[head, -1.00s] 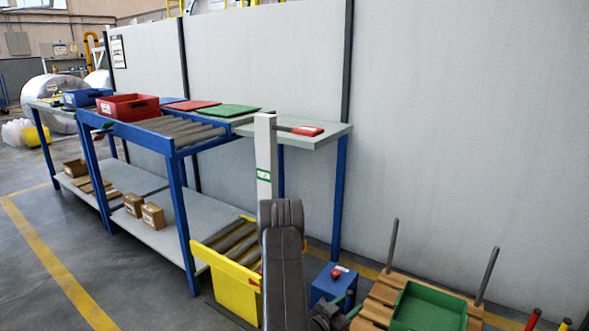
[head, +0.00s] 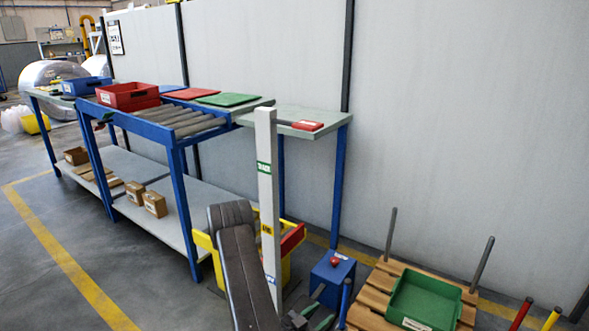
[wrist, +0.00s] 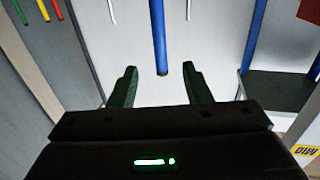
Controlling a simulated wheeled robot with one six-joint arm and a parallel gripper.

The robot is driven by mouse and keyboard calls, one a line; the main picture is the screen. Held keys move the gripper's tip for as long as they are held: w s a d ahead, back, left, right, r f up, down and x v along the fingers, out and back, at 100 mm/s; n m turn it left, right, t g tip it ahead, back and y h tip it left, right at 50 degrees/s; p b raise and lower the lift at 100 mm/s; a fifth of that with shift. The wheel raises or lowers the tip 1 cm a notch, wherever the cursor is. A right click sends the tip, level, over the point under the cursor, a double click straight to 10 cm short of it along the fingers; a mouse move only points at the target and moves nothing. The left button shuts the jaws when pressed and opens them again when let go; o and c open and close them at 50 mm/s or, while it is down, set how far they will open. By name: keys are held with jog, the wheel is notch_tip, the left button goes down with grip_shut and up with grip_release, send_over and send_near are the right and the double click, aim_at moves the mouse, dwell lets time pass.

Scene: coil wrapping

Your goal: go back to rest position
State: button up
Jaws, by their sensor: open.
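In the wrist view my gripper (wrist: 160,80) has its two dark green fingers wide apart. A blue post (wrist: 159,35) shows between and beyond them; it does not appear gripped.
A blue-framed roller table (head: 180,122) carries a red bin (head: 128,97) and a blue bin (head: 86,86). A pale post (head: 267,200) stands close by my arm. A wooden pallet (head: 390,277) with posts holds a green bin (head: 421,300). The floor at left is clear.

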aim_at(348, 280)
jog(key=b+x, duration=0.4)
jog(key=x, duration=0.8)
jog(key=shift+w+d, duration=0.15)
jog(key=shift+d, duration=0.15)
notch_tip(348, 280, up, 5)
jog(key=shift+a+f, duration=0.15)
jog(key=shift+a, duration=0.05)
jog(key=shift+r+p, duration=0.45)
jog(key=shift+r, duration=0.15)
